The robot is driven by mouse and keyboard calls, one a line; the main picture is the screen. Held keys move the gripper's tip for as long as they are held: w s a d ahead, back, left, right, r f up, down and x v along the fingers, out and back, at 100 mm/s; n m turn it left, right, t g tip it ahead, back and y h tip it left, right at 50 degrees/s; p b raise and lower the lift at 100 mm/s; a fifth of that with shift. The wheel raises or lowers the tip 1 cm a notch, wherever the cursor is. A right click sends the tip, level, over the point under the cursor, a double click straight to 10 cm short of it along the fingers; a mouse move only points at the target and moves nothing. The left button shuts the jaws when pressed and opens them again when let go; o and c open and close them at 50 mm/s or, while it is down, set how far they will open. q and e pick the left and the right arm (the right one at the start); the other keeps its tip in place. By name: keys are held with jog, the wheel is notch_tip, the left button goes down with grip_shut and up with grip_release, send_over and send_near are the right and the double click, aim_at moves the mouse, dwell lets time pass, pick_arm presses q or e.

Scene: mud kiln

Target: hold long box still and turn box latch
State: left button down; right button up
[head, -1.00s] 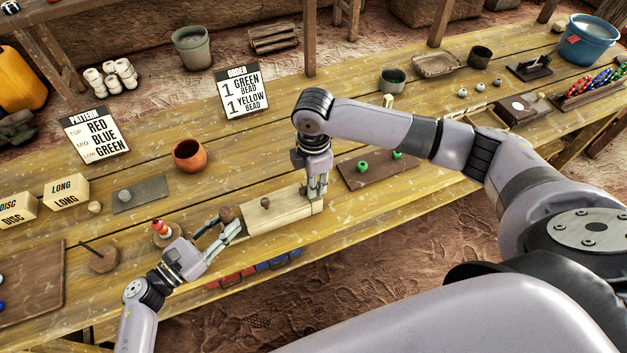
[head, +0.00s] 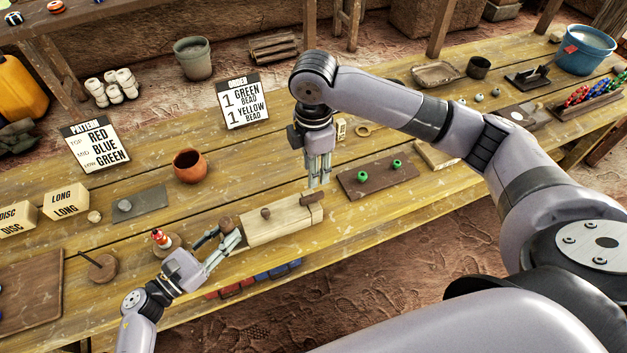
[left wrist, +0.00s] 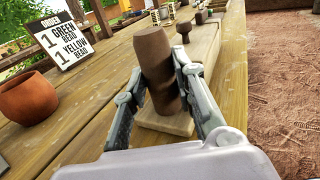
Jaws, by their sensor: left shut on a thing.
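The long box (head: 283,225), pale wood, lies on the bench and has a small brown knob (head: 266,213) on its lid. A brown latch piece (head: 309,198) sits on its right end. My left gripper (head: 231,236) is shut on the upright brown handle (head: 225,223) at the box's left end. The left wrist view shows this handle (left wrist: 160,65) between the fingers, above a flat wooden tongue (left wrist: 170,122). My right gripper (head: 319,186) points down just above and behind the latch end, apparently apart from it; its finger gap is unclear.
A dark board with green beads (head: 378,176) lies to the right of the box. A clay pot (head: 189,165), an order sign (head: 243,100) and a bead post (head: 162,240) stand nearby. The bench's front edge runs close to the box.

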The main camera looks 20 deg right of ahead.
jog(key=shift+r, duration=1.3)
jog(key=shift+r, duration=0.15)
pick_arm(q)
jog(key=c, duration=1.2)
grip_release()
pick_arm(e)
notch_tip(320, 180, up, 4)
jog(key=shift+f, duration=0.2)
pick_arm(q)
jog(key=shift+a, duration=0.1)
jog(key=v, duration=1.2)
